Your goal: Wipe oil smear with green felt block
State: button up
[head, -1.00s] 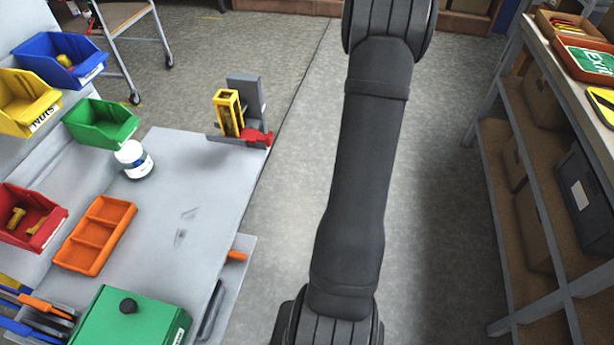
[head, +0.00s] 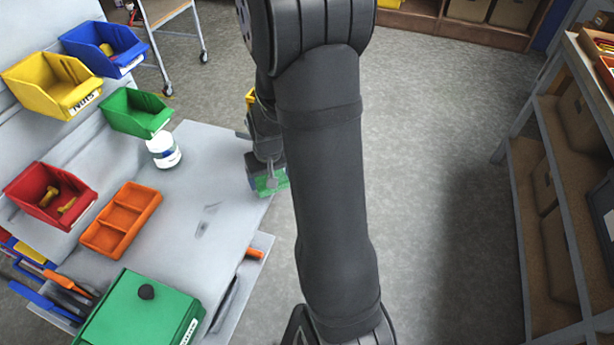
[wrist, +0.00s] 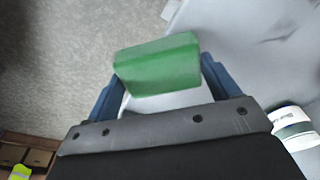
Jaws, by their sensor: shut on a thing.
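My gripper (head: 268,181) is at the right edge of the grey bench, partly hidden by my arm in the head view. In the wrist view my gripper (wrist: 160,92) is shut on the green felt block (wrist: 157,66), which sits between its blue fingers. The block also shows in the head view (head: 271,186). The oil smear (head: 207,220) is a dark grey patch on the bare bench top, to the left of and nearer than the gripper. The block is apart from the smear.
A white jar (head: 164,150), an orange divided tray (head: 121,219) and a green box (head: 140,312) stand on the bench (head: 205,165). Red (head: 50,196), green (head: 136,112), yellow and blue bins line the left. A shelf unit (head: 545,190) stands at the right.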

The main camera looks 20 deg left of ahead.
jog(key=s+a+r, duration=0.2)
jog(key=s+a, duration=0.6)
jog(key=s+a+r, duration=0.3)
jog(key=s+a, duration=0.5)
jog(key=shift+a+f, duration=0.2)
jog(key=shift+f, duration=3.4)
jog(key=shift+w+d+f, duration=0.1)
jog(key=shift+d+f, duration=0.45)
jog(key=shift+c, duration=0.9)
jog(key=shift+d, duration=1.5)
jog(key=shift+w, duration=1.15)
jog(key=shift+s+a, duration=0.1)
jog(key=shift+a, duration=1.95)
jog(key=shift+w, duration=1.1)
jog(key=shift+d, duration=1.85)
jog(key=shift+d+r, duration=0.1)
jog(key=shift+d, duration=0.05)
notch_tip(320, 180, up, 8)
